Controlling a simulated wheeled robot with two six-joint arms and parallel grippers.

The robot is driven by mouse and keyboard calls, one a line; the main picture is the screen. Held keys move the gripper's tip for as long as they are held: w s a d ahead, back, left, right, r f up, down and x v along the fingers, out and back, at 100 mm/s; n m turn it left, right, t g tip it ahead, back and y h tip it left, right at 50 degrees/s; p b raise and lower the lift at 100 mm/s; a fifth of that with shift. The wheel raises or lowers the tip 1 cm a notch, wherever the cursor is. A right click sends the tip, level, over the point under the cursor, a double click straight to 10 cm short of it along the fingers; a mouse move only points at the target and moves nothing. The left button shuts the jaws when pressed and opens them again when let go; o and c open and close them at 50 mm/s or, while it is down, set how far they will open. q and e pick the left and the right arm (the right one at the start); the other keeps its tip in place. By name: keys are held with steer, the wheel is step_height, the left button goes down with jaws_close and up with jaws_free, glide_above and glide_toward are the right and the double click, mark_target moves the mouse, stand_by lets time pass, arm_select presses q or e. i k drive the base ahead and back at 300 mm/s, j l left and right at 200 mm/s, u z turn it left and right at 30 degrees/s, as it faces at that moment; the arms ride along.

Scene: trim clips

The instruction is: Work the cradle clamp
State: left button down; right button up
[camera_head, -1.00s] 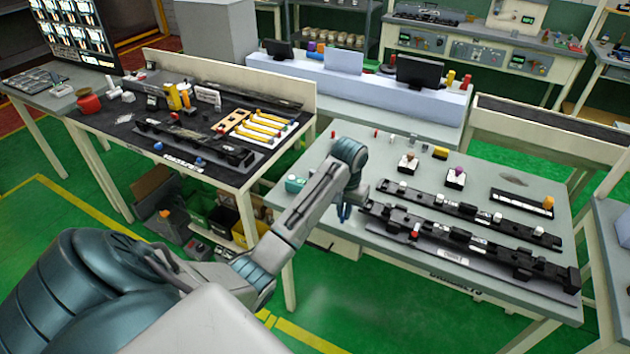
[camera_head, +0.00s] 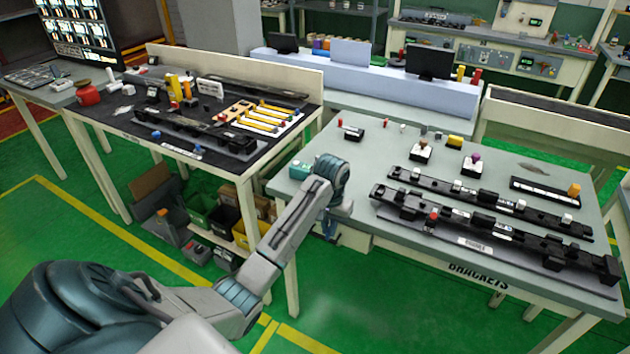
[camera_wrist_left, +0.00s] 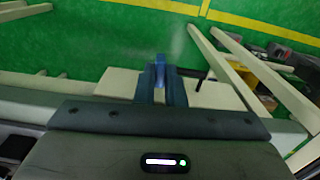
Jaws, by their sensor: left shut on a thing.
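A long black cradle fixture (camera_head: 530,250) lies on the right-hand bench marked BRACKETS, with a red knob (camera_head: 433,214) near its left end. A second long black rail (camera_head: 470,191) lies behind it. My left gripper (camera_head: 330,230) hangs at the bench's front left edge, left of the fixture and apart from it. In the left wrist view my left gripper (camera_wrist_left: 160,88) points down and is shut on a small blue piece (camera_wrist_left: 159,70), mostly hidden by the fingers. I cannot tell what this piece is. My right gripper is not in view.
The grey bench top (camera_head: 350,170) has bare room left of the rails. A dark left bench (camera_head: 120,125) carries another rail and yellow-handled tools. Green floor lies between.

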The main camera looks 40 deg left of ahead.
mark_target(434, 215)
steer(key=i+l+u, duration=0.1)
steer(key=u, duration=0.25)
steer(key=i+l+u, duration=0.15)
steer(key=u, duration=0.25)
steer(key=i+l+u, duration=0.1)
steer(key=l+u, duration=0.25)
steer(key=j, duration=0.1)
